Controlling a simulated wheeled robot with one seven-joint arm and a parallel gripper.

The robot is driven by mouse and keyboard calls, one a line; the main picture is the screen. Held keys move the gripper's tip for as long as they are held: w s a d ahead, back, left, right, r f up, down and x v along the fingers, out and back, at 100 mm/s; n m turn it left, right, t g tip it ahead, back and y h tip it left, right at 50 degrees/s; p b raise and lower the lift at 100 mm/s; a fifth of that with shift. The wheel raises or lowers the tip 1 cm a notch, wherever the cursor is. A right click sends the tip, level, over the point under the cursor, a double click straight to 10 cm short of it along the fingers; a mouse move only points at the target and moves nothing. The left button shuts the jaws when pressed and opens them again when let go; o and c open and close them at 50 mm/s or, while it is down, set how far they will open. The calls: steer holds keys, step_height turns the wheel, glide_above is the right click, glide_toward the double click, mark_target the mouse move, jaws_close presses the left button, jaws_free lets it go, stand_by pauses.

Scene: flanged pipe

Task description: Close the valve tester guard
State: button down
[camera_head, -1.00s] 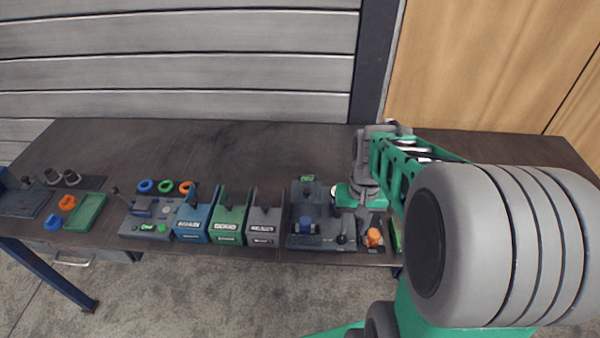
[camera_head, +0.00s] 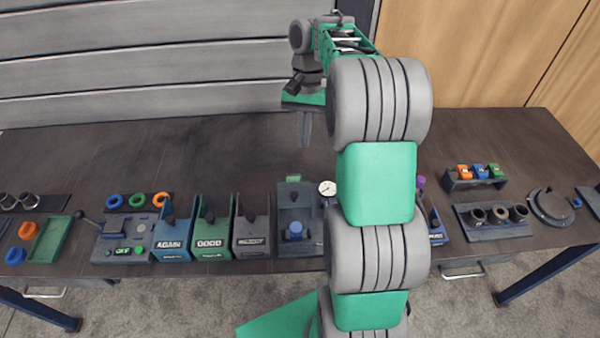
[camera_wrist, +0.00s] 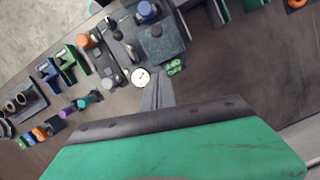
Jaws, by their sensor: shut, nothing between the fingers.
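The valve tester (camera_head: 287,244) is a dark grey unit near the table's front edge, with a blue valve (camera_head: 295,231) on it and a round white gauge (camera_head: 327,188) at its back right. A dark plate (camera_head: 294,194) stands behind the blue valve; I cannot tell whether it is the guard. My arm hides the unit's right side. My gripper (camera_head: 304,143) is shut and empty, pointing down above the rear of the table, behind and apart from the tester. In the wrist view my fingers (camera_wrist: 157,92) lie in line with the gauge (camera_wrist: 140,78), beside a green label (camera_wrist: 175,67).
Blue (camera_head: 172,241), green (camera_head: 211,238) and grey (camera_head: 252,237) bins stand left of the tester. A panel with green buttons (camera_head: 124,251) is further left. A rack of coloured blocks (camera_head: 477,174) and a pipe holder (camera_head: 496,218) are on the right. The rear table is clear.

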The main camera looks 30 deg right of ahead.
mark_target(294, 197)
steer(key=s+a+f, duration=0.1)
steer(key=f, duration=0.2)
steer(key=s+a+f, duration=0.1)
steer(key=s+f, duration=0.1)
steer(key=f, duration=0.1)
steer(key=s+a+f+b, duration=0.1)
steer(key=s+a+f, duration=0.1)
steer(key=f, duration=0.1)
steer(key=shift+f, duration=0.4)
